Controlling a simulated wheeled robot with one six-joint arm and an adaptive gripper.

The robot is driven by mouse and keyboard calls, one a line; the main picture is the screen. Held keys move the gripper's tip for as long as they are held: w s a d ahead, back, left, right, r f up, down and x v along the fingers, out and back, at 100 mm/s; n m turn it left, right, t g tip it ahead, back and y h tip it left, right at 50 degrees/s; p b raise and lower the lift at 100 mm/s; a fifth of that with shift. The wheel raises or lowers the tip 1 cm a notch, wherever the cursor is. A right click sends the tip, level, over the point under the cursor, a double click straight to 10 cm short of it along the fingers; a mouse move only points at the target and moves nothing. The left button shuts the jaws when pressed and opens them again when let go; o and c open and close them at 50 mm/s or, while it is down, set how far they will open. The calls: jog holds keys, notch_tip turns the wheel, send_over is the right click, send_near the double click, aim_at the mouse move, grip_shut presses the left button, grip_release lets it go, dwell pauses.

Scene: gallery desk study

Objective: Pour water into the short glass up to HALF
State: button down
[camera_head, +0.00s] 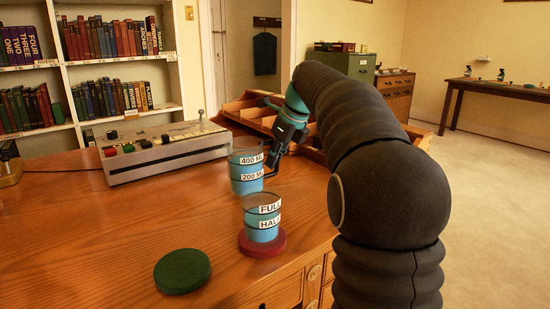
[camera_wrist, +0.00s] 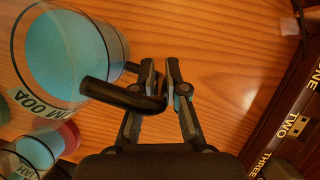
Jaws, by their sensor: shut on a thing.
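A clear jug (camera_head: 246,171) marked 400 ML and 200 ML holds blue water, its surface between the two labels. It looks upright at the desk; I cannot tell whether its base touches. My gripper (camera_wrist: 163,85) is shut on the jug's black handle (camera_wrist: 118,96); the jug also shows in the wrist view (camera_wrist: 70,55). The short glass (camera_head: 262,219), marked FULL and HALF, stands upright on a red coaster (camera_head: 262,247) nearer the front. Blue water in it reaches about the HALF label. The glass is partly cut off in the wrist view (camera_wrist: 35,152).
A green coaster (camera_head: 182,271) lies bare at the front left of the wooden desk (camera_head: 120,225). A long metal box with coloured buttons (camera_head: 165,150) stands behind the jug. A wooden compartment tray (camera_head: 245,108) is at the back. The desk's left middle is clear.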

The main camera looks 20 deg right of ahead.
jog(key=shift+f, duration=0.5)
dwell(0.4)
jog(key=c, duration=1.1)
grip_release()
jog(key=shift+c, duration=0.2)
jog(key=shift+r+p, duration=1.2)
jog(key=shift+r, duration=2.8)
